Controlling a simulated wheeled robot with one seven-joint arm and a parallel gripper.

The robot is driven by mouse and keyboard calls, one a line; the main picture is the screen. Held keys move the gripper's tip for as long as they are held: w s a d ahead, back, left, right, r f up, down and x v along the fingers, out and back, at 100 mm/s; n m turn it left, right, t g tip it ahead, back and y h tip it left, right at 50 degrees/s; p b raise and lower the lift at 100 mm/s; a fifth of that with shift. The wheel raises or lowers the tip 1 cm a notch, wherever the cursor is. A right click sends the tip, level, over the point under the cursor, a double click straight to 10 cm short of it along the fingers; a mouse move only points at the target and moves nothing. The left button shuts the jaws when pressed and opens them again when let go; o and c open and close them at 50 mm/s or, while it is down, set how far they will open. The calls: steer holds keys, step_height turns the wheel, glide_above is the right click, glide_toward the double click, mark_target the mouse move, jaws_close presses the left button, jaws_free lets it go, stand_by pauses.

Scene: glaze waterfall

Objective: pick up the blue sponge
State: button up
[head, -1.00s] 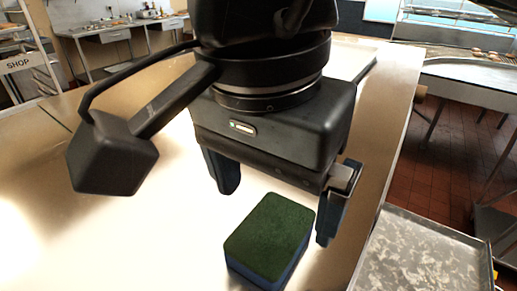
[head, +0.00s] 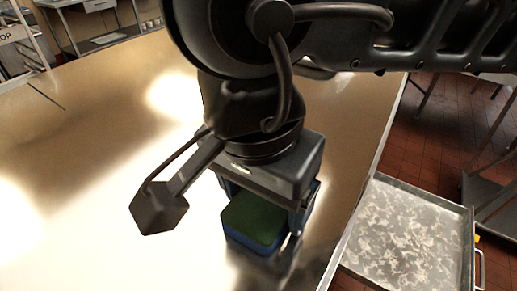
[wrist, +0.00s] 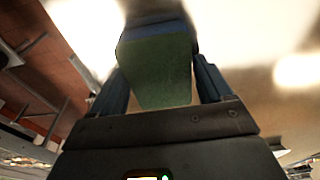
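The blue sponge (head: 254,222) has a green top face and a blue lower body. It lies on the metal table in the head view. My gripper (head: 262,212) is above it and pointing down, with its fingers lowered on either side of the sponge. In the wrist view, the sponge (wrist: 158,75) sits between the two fingers of my gripper (wrist: 160,85). Narrow gaps show beside the sponge, so the gripper looks open around it, not clamped. The fingertips are partly hidden in the head view.
The metal table (head: 110,120) is bare to the left of the sponge. Its right edge runs close to the sponge. Beyond that edge, a lower metal tray (head: 410,235) with a mottled surface stands over the red tiled floor.

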steer(key=c, duration=0.6)
steer(key=shift+r, duration=0.1)
steer(key=shift+c, duration=0.2)
steer(key=shift+r+b, duration=0.3)
steer(key=shift+r, duration=0.2)
step_height(320, 180, up, 2)
steer(key=shift+r+b, duration=0.25)
steer(key=shift+b, duration=0.15)
steer(key=s+d+r+b, duration=0.1)
steer(key=d+r+b, duration=0.1)
steer(key=d+r, duration=0.5)
steer(key=d, duration=0.4)
steer(key=shift+s+d+r+b, duration=0.15)
steer(key=shift+s+d+b, duration=0.15)
steer(key=shift+s, duration=0.1)
